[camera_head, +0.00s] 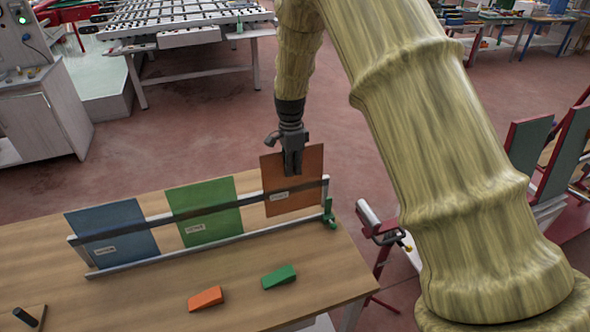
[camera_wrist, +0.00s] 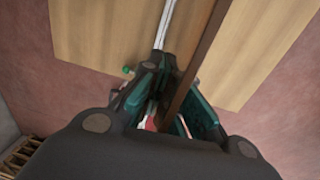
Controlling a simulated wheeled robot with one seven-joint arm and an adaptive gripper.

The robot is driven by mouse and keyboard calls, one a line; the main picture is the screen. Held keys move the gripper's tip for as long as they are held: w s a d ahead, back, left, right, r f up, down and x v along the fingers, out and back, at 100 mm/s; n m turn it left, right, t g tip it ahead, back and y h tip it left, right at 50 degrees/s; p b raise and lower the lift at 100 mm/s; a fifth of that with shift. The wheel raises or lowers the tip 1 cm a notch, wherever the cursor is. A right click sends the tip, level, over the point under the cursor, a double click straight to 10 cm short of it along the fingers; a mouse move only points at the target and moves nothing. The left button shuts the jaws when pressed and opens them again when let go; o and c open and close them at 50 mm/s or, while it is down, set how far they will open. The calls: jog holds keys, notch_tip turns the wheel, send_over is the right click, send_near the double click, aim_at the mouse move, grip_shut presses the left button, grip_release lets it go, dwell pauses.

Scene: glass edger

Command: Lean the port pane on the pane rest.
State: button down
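A blue pane (camera_head: 112,231), a green pane (camera_head: 205,210) and an orange-brown pane (camera_head: 299,200) stand in a row at a rack with a dark upper bar and a pale lower rail (camera_head: 160,258). Each bears a small white label too small to read, so I cannot tell which is the port pane. My gripper (camera_head: 292,168) points down over the top edge of the orange-brown pane. In the wrist view, this pane (camera_wrist: 203,50) shows edge-on between my teal-padded fingers (camera_wrist: 178,100). Whether they press on it is unclear. I cannot tell which thing is the pane rest.
An orange wedge (camera_head: 205,298) and a green wedge (camera_head: 279,276) lie on the wooden table (camera_head: 240,275) in front of the rack. A green fitting (camera_head: 330,215) is at the rack's right end. A red-framed stand with green panels (camera_head: 528,145) is at right.

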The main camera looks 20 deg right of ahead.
jog(key=shift+w+f+b, duration=0.15)
jog(key=shift+f+b, duration=0.25)
jog(key=shift+f, duration=0.85)
jog(key=shift+w+f+b, duration=0.1)
jog(key=shift+f+b, duration=0.3)
jog(key=shift+f, duration=1.4)
jog(key=c, duration=1.6)
grip_release()
jog(key=shift+s, duration=0.1)
jog(key=shift+o, duration=0.2)
notch_tip(320, 180, up, 12)
jog(key=w, duration=0.1)
